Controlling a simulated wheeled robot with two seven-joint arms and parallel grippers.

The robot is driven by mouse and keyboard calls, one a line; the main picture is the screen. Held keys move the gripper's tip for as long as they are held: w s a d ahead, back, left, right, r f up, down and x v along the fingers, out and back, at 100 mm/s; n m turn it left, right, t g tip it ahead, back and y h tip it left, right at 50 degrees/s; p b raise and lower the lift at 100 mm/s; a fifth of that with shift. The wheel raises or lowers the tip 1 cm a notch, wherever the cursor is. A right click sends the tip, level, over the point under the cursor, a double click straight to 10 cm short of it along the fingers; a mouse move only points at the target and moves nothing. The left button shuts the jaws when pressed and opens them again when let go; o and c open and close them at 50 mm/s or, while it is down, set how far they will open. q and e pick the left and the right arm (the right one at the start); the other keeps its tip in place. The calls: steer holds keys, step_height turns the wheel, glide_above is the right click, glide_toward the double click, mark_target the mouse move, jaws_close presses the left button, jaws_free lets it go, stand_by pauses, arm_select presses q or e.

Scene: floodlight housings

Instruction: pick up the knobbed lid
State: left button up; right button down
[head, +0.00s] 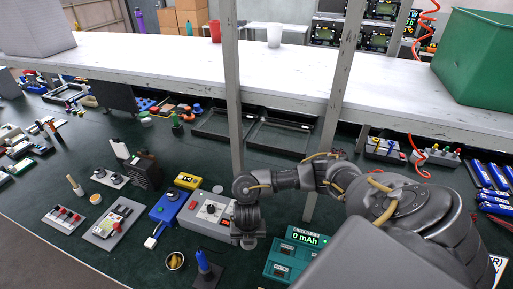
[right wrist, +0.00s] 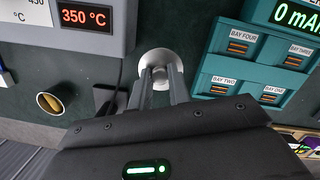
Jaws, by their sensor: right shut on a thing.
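The knobbed lid (right wrist: 161,62) is a pale round disc with a small knob at its middle, seen in the right wrist view. My right gripper (right wrist: 155,88) is shut on the knob, with one finger on each side of it. I cannot tell whether the lid touches the bench or is just above it. In the head view my right gripper (head: 247,240) points down between the grey control box and the teal charger, and the lid is hidden there. My left gripper is not in view.
The grey control box (head: 205,212) stands left of my gripper, the teal charger (head: 283,262) to its right. A blue-handled tool (head: 204,264) and a small cup (head: 175,261) are in front. Metal posts (head: 232,100) and a white shelf (head: 170,60) stand behind.

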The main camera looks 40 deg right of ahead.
arm_select(q)
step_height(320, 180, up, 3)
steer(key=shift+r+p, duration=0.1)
steer(key=shift+p, duration=0.85)
arm_select(e)
steer(key=w+a+r, duration=0.1)
steer(key=a+r, duration=0.4)
steer(key=a, duration=0.5)
steer(key=shift+w+r, duration=0.25)
steer(key=shift+a, duration=0.1)
